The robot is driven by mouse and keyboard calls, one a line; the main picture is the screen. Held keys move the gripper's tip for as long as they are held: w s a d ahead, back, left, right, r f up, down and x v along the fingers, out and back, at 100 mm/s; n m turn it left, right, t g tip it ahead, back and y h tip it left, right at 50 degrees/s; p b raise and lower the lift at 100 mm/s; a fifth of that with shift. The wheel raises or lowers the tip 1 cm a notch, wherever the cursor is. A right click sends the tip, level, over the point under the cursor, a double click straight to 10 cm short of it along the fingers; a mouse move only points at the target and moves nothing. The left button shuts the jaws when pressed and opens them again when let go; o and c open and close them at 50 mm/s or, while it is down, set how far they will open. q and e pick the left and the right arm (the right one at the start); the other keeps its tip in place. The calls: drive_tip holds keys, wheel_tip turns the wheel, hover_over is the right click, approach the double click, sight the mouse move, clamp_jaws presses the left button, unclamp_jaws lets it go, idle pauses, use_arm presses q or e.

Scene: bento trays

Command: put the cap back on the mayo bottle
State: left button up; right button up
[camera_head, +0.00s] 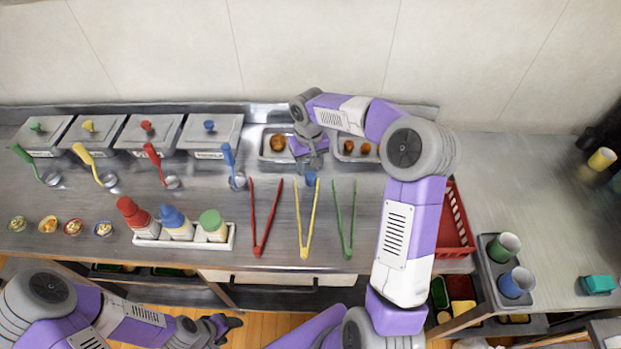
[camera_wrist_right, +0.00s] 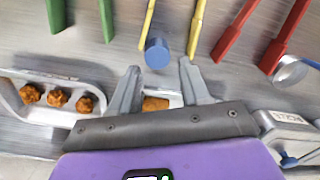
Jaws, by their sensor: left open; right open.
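A small blue cap (camera_head: 311,178) lies on the steel counter near the top of the yellow tongs. It shows as a blue cylinder in the right wrist view (camera_wrist_right: 157,53). My right gripper (camera_head: 311,162) is open; its fingertips (camera_wrist_right: 159,66) point at the cap, one on either side of its line, with no clear contact. Three squeeze bottles, with red (camera_head: 138,217), blue (camera_head: 175,222) and green (camera_head: 212,226) tops, stand in a white tray (camera_head: 183,245). Their labels are too small to read, so I cannot tell which is mayo. My left gripper (camera_head: 226,324) is open and empty at the counter's front edge.
Red (camera_head: 265,222), yellow (camera_head: 303,222) and green (camera_head: 346,222) tongs lie in front of the cap. Lidded containers (camera_head: 148,133) and ladles stand at the back left. Food trays (camera_head: 276,146) flank my right gripper. A red basket (camera_head: 456,225) is at the right.

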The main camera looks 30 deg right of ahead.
sight(310, 175)
drive_tip(key=f+b, duration=0.1)
drive_tip(key=f, duration=0.4)
drive_tip(key=shift+w+d+f+b, duration=0.15)
drive_tip(key=shift+d+b, duration=0.05)
drive_tip(key=shift+b, duration=0.2)
drive_tip(key=shift+c, duration=0.4)
drive_tip(key=c, duration=0.6)
